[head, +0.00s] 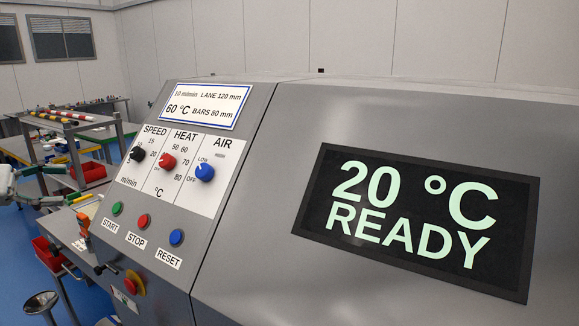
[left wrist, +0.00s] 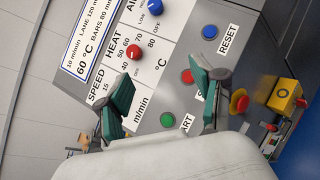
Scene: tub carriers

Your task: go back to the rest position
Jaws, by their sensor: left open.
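My left gripper (head: 58,172) is at the left edge of the head view, left of the machine's control panel (head: 208,148). In the left wrist view its two teal fingers (left wrist: 160,75) are spread apart with nothing between them. They point toward the panel and stand apart from each other. The panel has a black SPEED knob (head: 137,154), a red HEAT knob (head: 167,161) and a blue AIR knob (head: 204,172). Below are green START (head: 117,208), red STOP (head: 143,220) and blue RESET (head: 177,237) buttons. My right gripper does not show.
The large grey machine fills the right side, with a display (head: 415,220) reading 20 °C READY. A yellow-based red emergency button (head: 134,284) sits low on its front. A rack with striped bars (head: 62,116) and red bins (head: 88,173) stands at the left. Blue floor shows between.

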